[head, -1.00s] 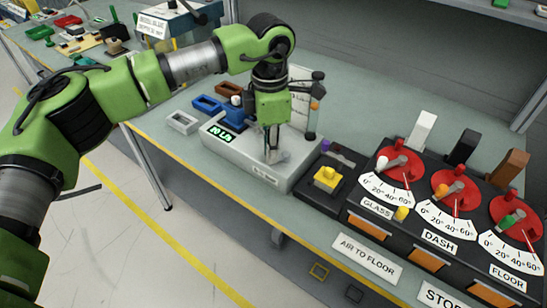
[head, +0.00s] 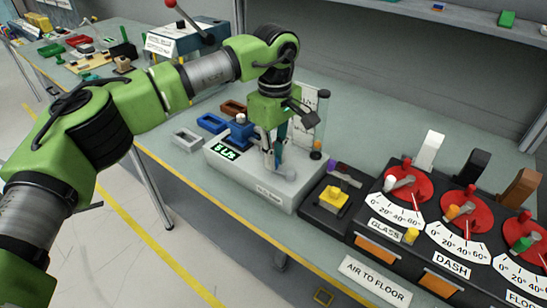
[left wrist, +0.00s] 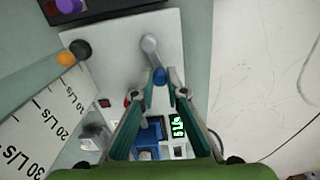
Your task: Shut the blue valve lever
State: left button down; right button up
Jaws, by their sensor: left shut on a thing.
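The valve lever (left wrist: 149,46) is a grey arm with a blue end (left wrist: 160,76) on top of a light grey box (head: 225,165). My left gripper (left wrist: 160,84) is shut on the blue end, its two teal fingers on either side of it. In the head view the left gripper (head: 276,150) points down onto the box, and the grey lever arm (head: 268,158) shows beside the fingers. A blue block (head: 240,133) stands on the box, beside a lit green display (head: 223,150) reading in L/s. My right gripper is in neither view.
Further right is a panel with red dials (head: 409,184). A clear tube with a scale card (head: 319,120) stands behind the gripper. Small trays (head: 188,139) lie at left.

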pick_arm(q)
jog(key=shift+w+d+m, duration=0.15)
jog(key=shift+w+m, duration=0.1)
jog(key=shift+m, duration=0.4)
jog(key=shift+w+d+m, duration=0.1)
jog(key=shift+w+m, duration=0.1)
jog(key=shift+m, duration=0.45)
jog(key=shift+r, duration=0.1)
jog(key=c, duration=2)
grip_release()
notch_tip(320, 180, up, 12)
jog(key=shift+f, duration=0.1)
